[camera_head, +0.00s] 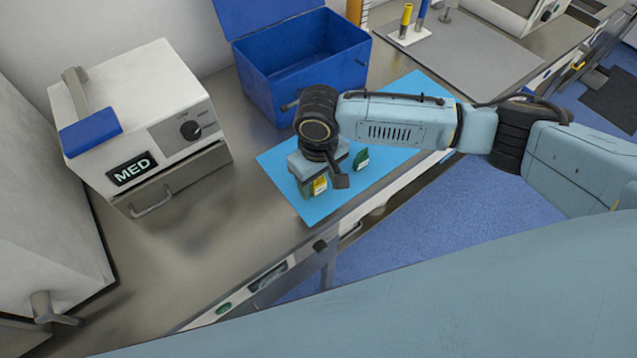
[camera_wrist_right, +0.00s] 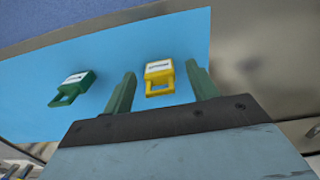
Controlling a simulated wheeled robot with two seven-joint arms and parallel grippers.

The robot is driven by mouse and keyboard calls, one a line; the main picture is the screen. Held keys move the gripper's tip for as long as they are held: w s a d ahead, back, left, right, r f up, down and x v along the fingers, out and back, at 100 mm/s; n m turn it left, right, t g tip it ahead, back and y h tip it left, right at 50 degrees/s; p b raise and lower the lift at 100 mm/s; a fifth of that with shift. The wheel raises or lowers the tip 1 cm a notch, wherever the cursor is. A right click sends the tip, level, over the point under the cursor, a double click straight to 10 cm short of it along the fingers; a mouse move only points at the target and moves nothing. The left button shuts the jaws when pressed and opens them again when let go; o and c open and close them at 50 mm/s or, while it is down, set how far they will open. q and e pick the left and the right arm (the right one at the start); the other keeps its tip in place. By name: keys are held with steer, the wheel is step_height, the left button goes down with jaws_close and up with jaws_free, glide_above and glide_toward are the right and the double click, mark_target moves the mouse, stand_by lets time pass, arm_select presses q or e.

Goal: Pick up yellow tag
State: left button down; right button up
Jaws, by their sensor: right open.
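The yellow tag (camera_head: 320,185) is on the blue mat (camera_head: 393,160), partly hidden by my right gripper in the head view. In the right wrist view, the yellow tag (camera_wrist_right: 158,74) has a white label and a loop-shaped end. My right gripper (camera_wrist_right: 162,84) is open, pointing down over the mat, with one dark green finger on each side of the yellow tag. No contact between fingers and tag shows. A green tag (camera_head: 361,159) lies on the mat to the right; it also shows left of the fingers in the wrist view (camera_wrist_right: 72,88). My left gripper is not in view.
A blue open box (camera_head: 290,75) stands behind the mat. A white MED cabinet (camera_head: 145,120) stands to the left. A grey mat (camera_head: 475,55) with a small holder (camera_head: 408,37) of upright tools lies at the back right. Bare metal table lies left of the blue mat.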

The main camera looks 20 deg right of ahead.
steer(key=shift+f, duration=0.45)
steer(key=c, duration=1.1)
steer(key=shift+o, duration=0.2)
steer(key=shift+r, duration=0.1)
step_height(320, 180, up, 10)
steer(key=shift+f+p, duration=0.1)
steer(key=shift+p, duration=0.2)
